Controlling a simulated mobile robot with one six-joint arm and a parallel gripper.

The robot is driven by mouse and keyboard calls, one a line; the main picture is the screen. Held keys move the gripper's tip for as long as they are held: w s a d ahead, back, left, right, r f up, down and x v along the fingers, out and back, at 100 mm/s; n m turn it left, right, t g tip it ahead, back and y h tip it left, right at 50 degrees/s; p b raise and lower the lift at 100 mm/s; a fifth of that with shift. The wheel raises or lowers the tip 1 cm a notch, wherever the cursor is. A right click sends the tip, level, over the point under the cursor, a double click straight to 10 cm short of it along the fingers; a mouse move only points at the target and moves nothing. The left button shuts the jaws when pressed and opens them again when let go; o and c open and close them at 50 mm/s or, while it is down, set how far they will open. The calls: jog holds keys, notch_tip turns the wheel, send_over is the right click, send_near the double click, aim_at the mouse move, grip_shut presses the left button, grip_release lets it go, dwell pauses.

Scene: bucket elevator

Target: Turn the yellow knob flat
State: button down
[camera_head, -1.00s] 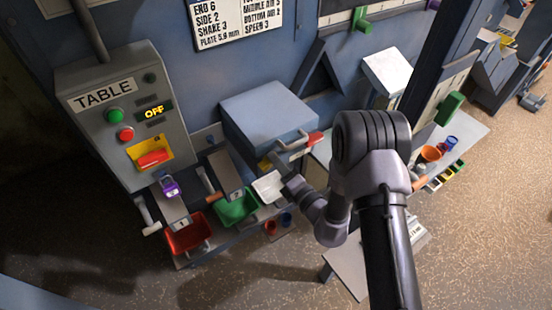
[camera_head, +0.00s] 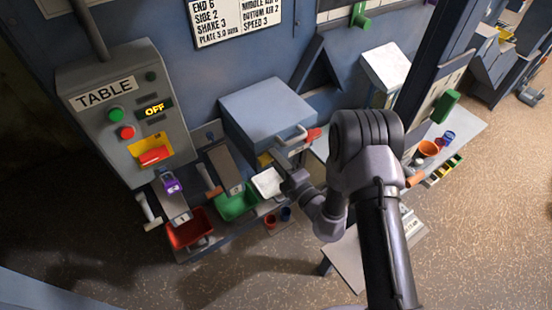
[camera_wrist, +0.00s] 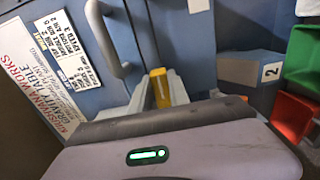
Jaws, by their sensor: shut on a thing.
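The yellow knob (camera_wrist: 158,86) stands between my two fingers in the wrist view, on the front of a blue-grey box (camera_head: 262,108). In the head view only a small yellow patch of the knob (camera_head: 264,160) shows beside my gripper (camera_head: 279,161). My gripper (camera_wrist: 159,92) is shut on the knob. In the wrist view the knob shows as a short bar pointing up the picture, in line with the fingers. Its lower end is hidden behind the wrist body.
A grey handle (camera_wrist: 108,45) curves close beside the knob. Below the box are a white tray (camera_head: 267,185), a green bin (camera_head: 237,204) and a red bin (camera_head: 190,236). A grey TABLE control box (camera_head: 92,130) is at left.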

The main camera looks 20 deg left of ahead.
jog(key=c, duration=1.2)
grip_release()
jog(key=shift+c, duration=0.2)
jog(key=b+v, duration=0.2)
jog(key=v, duration=1.5)
jog(key=shift+s, duration=0.2)
jog(key=shift+d, duration=0.15)
